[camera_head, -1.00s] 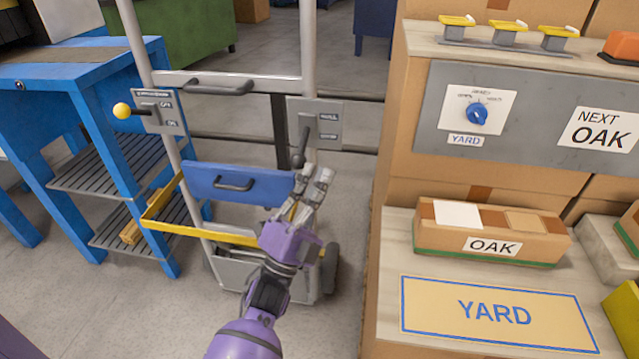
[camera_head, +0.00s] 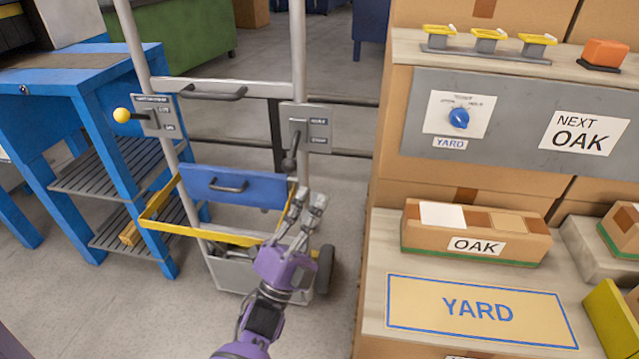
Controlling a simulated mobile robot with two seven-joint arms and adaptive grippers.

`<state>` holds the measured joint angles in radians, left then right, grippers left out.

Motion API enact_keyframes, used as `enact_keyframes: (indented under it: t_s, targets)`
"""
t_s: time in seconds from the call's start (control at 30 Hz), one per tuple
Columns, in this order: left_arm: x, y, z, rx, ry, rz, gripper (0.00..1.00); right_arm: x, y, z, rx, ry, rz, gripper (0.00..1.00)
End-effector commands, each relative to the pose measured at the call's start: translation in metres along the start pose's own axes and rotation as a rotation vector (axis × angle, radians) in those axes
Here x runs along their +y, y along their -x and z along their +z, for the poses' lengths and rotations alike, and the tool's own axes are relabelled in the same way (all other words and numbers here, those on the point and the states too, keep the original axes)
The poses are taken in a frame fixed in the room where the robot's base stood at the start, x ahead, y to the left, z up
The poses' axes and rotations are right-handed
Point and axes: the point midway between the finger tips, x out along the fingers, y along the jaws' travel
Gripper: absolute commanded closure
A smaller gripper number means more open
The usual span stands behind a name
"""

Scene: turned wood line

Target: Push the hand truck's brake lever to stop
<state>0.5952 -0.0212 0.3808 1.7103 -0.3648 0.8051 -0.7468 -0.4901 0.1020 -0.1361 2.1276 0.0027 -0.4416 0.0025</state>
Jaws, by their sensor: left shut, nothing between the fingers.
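The hand truck (camera_head: 300,60) stands upright in the middle, with two grey posts. On its right post a grey plate (camera_head: 318,137) carries a lever with a dark knob (camera_head: 289,163) that points down. On its left post another plate (camera_head: 163,118) carries a lever with a yellow knob (camera_head: 122,115) that sticks out to the left. The lettering on both plates is too small to read surely. My purple left gripper (camera_head: 309,201) is shut and empty, its fingertips just below and right of the dark knob, seemingly apart from it. My right gripper is out of view.
A blue panel with a handle (camera_head: 235,187) and a yellow rail (camera_head: 205,234) cross the truck's front. A blue rack (camera_head: 118,160) stands close on the left. A cardboard-sided bench with a YARD mat (camera_head: 480,311) and an OAK box (camera_head: 475,233) bounds the right. Some floor is free between.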

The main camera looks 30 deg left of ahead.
Motion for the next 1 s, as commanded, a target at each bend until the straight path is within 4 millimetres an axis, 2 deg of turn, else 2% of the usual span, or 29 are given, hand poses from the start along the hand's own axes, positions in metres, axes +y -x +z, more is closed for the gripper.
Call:
enact_keyframes:
  t_s: [0.03, 0.1, 0.3, 1.0]
  targets:
    - [0.001, 0.013, 0.001, -0.003, 0.000, 0.003, 1.00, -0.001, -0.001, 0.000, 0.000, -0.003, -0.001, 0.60]
    - [0.002, 0.025, 0.001, -0.002, 0.000, 0.002, 1.00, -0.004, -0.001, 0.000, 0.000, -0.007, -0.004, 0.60]
    - [0.002, 0.048, 0.001, 0.000, 0.000, 0.001, 1.00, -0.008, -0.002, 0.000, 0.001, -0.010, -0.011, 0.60]
    - [0.003, 0.052, 0.003, -0.005, 0.020, 0.004, 1.00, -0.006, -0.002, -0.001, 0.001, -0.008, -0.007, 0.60]
